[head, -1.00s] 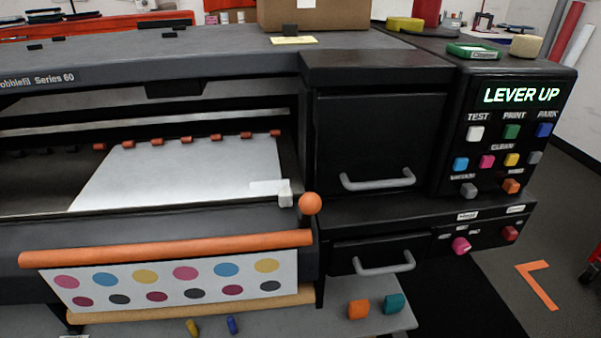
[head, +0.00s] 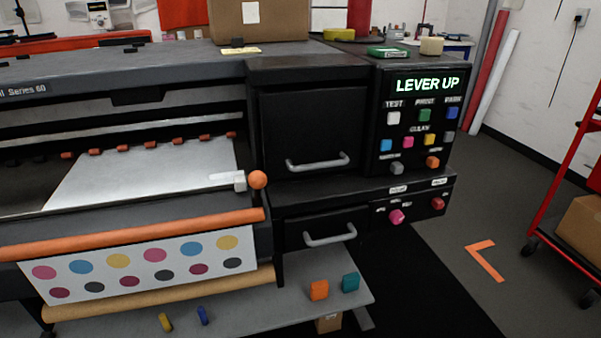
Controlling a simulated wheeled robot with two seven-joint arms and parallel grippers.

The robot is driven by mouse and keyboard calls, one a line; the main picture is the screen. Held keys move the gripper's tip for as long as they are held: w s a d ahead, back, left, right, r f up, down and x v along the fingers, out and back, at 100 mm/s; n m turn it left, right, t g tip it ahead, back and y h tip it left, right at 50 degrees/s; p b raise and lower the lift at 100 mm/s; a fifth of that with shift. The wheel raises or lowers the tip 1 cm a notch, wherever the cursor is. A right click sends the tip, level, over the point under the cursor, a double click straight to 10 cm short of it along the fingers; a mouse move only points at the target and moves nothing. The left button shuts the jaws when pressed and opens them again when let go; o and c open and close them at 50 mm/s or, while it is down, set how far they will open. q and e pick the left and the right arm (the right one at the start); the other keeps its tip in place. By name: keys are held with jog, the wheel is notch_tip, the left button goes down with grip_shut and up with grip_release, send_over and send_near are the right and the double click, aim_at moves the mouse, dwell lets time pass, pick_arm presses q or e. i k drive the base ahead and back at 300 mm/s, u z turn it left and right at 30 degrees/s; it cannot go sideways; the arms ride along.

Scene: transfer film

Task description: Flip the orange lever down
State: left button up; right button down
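The orange lever shows as a round orange knob (head: 257,180) at the right end of the printer's front bed, beside a small pale block (head: 239,181). The printer's display (head: 427,85) reads "LEVER UP" in green letters. The printer (head: 120,85) is a wide dark machine that fills the left and middle of the view. Neither of my grippers is in the head view.
A control panel with coloured buttons (head: 394,118) is at the printer's right end. Two handled drawers (head: 318,160) are in its front. A red cart (head: 560,180) with a cardboard box stands at the far right. Grey floor lies open between them.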

aim_at(257, 179)
jog(key=z, duration=0.05)
jog(key=i, duration=0.85)
jog(key=u, duration=0.55)
jog(key=k, duration=0.3)
jog(key=u, duration=0.1)
